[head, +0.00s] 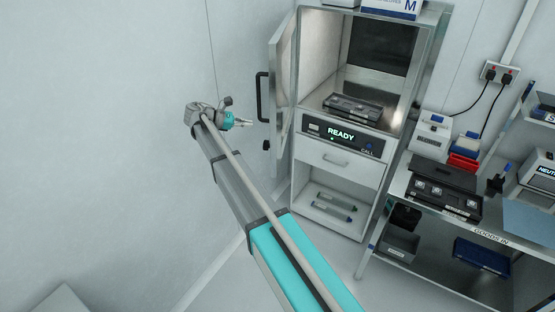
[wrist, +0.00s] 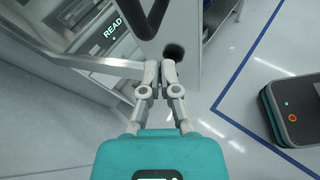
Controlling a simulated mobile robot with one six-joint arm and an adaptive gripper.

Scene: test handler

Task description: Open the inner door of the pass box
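The pass box (head: 300,130) is a tall metal cabinet in the head view. Its inner door (head: 285,85) stands swung open to the left, and the chamber is visible. A black bar handle (head: 262,97) is on the door's outer face; a black bar handle also shows at the top of the wrist view (wrist: 135,10). A round black knob (head: 266,145) sits below the handle. My gripper (head: 247,123) is left of the door, near handle height. In the wrist view its fingertips (wrist: 160,70) are close together with nothing visible between them.
A dark case (head: 352,107) lies inside the chamber. A panel reading READY (head: 341,134) is below it, above a drawer (head: 335,160). A shelf table (head: 410,190) with cases and devices stands to the right.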

